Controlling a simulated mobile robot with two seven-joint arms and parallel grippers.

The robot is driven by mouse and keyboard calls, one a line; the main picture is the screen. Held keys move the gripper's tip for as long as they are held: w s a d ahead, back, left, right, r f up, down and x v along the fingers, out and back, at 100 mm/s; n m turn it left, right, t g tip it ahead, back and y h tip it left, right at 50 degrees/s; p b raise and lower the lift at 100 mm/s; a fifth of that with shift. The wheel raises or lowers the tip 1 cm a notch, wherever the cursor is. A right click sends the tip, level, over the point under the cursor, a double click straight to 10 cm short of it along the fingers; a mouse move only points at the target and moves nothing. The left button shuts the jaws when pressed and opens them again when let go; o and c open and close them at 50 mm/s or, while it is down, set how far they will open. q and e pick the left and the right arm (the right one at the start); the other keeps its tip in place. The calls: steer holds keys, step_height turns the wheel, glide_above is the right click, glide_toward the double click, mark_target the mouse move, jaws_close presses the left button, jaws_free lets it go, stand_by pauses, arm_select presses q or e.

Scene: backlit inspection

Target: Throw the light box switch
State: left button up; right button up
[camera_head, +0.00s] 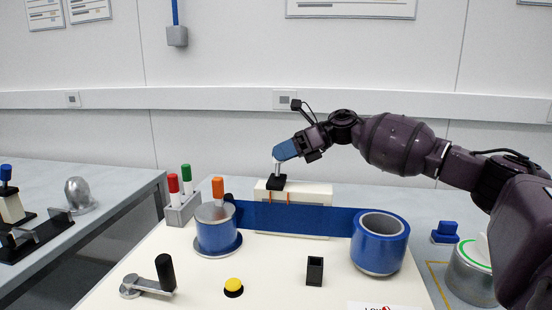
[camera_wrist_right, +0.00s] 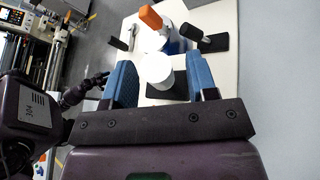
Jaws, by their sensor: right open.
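The light box switch (camera_head: 278,182) has a black base and a pale metal lever. It stands on a white block (camera_head: 320,190) at the back of the white panel. My right gripper (camera_head: 282,152) is open at the lever's upper end. In the right wrist view the lever's round white top (camera_wrist_right: 155,68) lies between the two blue fingers (camera_wrist_right: 163,82), with its black base (camera_wrist_right: 168,92) below. I cannot tell whether a finger touches it. A dark arm end (camera_wrist_right: 98,82) at the left of the wrist view appears to be my left one; its jaws are unclear.
A blue strip (camera_head: 300,218) runs between a left spool (camera_head: 217,236) with an orange handle (camera_head: 218,190) and a right blue roll (camera_head: 380,243). A crank (camera_head: 150,285), yellow button (camera_head: 233,286) and black holder (camera_head: 315,270) stand in front. Marker pens (camera_head: 180,190) stand at left.

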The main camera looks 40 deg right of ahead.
steer(key=shift+w+a+f, duration=0.2)
steer(key=shift+w+a, duration=0.05)
steer(key=shift+a, duration=0.2)
jaws_close()
